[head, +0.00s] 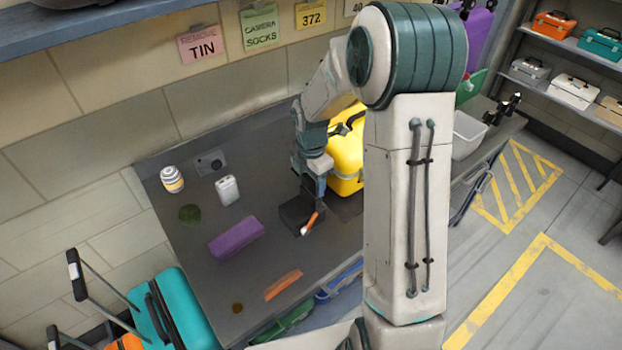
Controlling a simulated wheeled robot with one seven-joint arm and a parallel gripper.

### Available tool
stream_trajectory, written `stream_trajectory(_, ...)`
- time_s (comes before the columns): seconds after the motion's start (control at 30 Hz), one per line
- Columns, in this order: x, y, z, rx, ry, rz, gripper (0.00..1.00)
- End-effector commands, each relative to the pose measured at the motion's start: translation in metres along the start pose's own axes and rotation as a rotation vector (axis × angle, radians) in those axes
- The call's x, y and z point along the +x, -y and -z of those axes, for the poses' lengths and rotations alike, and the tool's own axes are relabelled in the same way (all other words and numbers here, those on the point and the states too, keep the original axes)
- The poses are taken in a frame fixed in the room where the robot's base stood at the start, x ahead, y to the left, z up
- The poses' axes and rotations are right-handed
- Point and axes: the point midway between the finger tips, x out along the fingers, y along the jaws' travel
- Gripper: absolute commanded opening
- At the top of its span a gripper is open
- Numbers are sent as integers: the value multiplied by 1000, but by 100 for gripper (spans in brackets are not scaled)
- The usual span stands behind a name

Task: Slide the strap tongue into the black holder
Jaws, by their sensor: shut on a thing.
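My gripper (319,198) points down over the grey bench beside the yellow suitcase (345,163). It is shut on the strap tongue (311,222), a small orange piece with a pale end that slants down and left below the fingers. The black holder (294,211) looks like a dark block on the bench, just left of the tongue. The tongue's pale end shows by the holder's lower right corner. I cannot tell whether they touch. My arm hides part of the suitcase and the bench to the right.
A teal suitcase (180,305) stands at lower left. A pale bin (467,133) stands at right.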

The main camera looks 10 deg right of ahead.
Motion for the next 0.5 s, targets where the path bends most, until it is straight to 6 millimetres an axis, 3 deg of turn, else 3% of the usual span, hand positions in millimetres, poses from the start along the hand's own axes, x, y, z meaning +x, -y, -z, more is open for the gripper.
stream_trajectory(0.43,12,0,0,0,0,0,32)
stream_trajectory(0.47,12,0,0,0,0,0,59)
stream_trajectory(0.5,11,0,0,0,0,0,70)
